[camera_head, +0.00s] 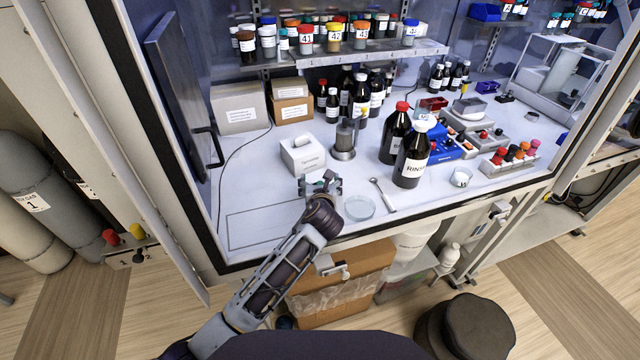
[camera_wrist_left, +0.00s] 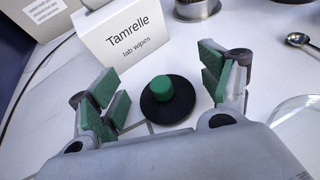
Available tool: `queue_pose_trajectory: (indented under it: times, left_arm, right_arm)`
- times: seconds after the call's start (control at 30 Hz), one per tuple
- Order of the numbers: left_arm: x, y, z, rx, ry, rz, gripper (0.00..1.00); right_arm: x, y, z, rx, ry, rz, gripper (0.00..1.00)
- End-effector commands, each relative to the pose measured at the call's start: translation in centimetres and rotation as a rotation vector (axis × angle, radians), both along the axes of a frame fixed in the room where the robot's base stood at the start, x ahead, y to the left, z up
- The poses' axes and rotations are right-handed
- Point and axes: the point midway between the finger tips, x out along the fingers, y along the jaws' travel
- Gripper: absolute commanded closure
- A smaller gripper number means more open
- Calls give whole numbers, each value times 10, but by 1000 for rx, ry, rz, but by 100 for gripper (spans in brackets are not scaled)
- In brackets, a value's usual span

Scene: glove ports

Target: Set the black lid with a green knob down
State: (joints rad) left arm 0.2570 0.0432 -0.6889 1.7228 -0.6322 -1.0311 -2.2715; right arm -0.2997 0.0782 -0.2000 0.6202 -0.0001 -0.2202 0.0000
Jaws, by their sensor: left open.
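The black lid with a green knob (camera_wrist_left: 168,99) lies flat on the white worktop in the left wrist view, its knob facing up. My left gripper (camera_wrist_left: 162,92) is open, with its green-padded fingers apart on either side of the lid and not touching the knob. In the head view my left gripper (camera_head: 320,184) is low over the worktop, in front of the wipes box, and the lid is mostly hidden there. My right gripper is not in view.
A white Tamrelle wipes box (camera_head: 303,155) stands just behind the gripper. A glass dish (camera_head: 359,207) and a spoon (camera_head: 382,195) lie to the right. Dark bottles (camera_head: 411,160) stand farther right. The worktop at the front left, inside a marked outline (camera_head: 262,222), is clear.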

Motion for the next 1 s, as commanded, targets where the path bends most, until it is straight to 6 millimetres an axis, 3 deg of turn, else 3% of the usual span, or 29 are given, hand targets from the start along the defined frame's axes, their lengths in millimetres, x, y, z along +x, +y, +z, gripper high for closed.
queue_pose_trajectory:
  times: [0.37, 1.0]
  left_arm:
    - [-21, -1, 9, 0, 0, -1, 21]
    - [-88, -3, 37, -1, -1, -1, 21]
  right_arm:
    - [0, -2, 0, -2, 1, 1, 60]
    - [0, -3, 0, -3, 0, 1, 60]
